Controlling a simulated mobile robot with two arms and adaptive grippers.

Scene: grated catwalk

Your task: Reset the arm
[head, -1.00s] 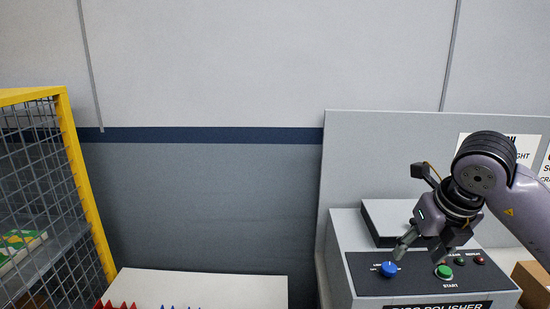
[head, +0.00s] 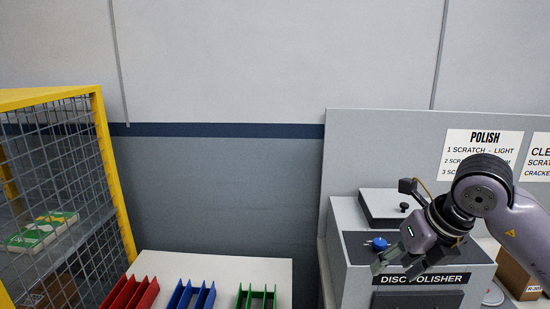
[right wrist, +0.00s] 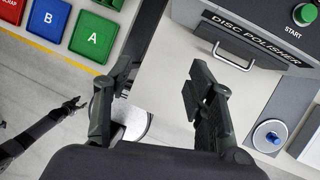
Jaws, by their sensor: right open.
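My right gripper (head: 395,270) is in front of the disc polisher (head: 352,285), over the front edge of its control panel. Its fingers are spread, with nothing held between them in the right wrist view (right wrist: 155,95). The blue knob (head: 379,243) shows just behind the gripper in the head view. The green start button (right wrist: 304,14) is hidden there by my arm but shows in the right wrist view, apart from the fingers. A dark gripper, my left one (right wrist: 76,104), shows small at the left of the right wrist view; its jaws are too small to judge.
Red (head: 145,295), blue (head: 190,297) and green (head: 257,298) bins stand on a white table (head: 220,268). A yellow-framed mesh cage (head: 112,170) is at left. A cardboard box (head: 517,275) stands right of the polisher.

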